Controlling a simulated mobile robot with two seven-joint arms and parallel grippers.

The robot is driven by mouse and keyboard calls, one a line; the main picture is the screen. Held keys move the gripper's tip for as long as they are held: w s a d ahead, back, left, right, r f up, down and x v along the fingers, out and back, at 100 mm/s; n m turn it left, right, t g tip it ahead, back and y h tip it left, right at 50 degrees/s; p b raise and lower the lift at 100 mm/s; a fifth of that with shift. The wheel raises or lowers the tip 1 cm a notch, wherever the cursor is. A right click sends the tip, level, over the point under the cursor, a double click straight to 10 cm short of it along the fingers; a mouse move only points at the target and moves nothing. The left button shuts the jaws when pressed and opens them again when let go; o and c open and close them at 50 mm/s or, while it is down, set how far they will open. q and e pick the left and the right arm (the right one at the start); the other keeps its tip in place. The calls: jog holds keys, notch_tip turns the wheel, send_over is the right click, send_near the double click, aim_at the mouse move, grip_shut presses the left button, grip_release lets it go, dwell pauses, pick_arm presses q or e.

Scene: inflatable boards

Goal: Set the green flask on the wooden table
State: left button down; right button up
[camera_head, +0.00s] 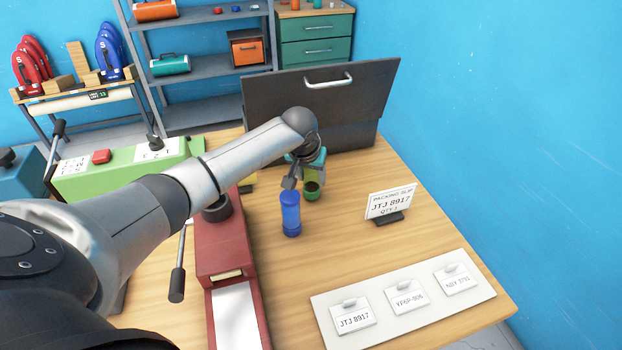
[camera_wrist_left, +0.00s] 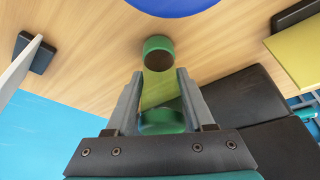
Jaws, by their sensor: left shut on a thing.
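The green flask (camera_head: 312,192) is at my left gripper (camera_head: 305,172), above or on the wooden table (camera_head: 345,245) right of centre in the head view. In the left wrist view the flask (camera_wrist_left: 158,92) sits between the two fingers of my left gripper (camera_wrist_left: 158,80), which is shut on it. One end of the flask shows dark inside a green rim. I cannot tell whether it touches the table. A blue flask (camera_head: 290,214) stands upright on the table just in front of it. My right gripper is not in view.
A packing slip stand (camera_head: 390,203) and a white board with several labels (camera_head: 405,300) are to the right. A red machine (camera_head: 222,250) with a lever is to the left. A dark open case (camera_head: 320,100) stands behind. Bare wood lies between the flasks and slip.

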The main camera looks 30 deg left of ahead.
pick_arm(q)
jog(key=shift+f, duration=0.2)
jog(key=shift+f, duration=0.15)
jog(key=shift+c, duration=1.3)
grip_release()
jog(key=shift+r, duration=0.2)
jog(key=p+v, duration=0.3)
jog(key=v, duration=0.9)
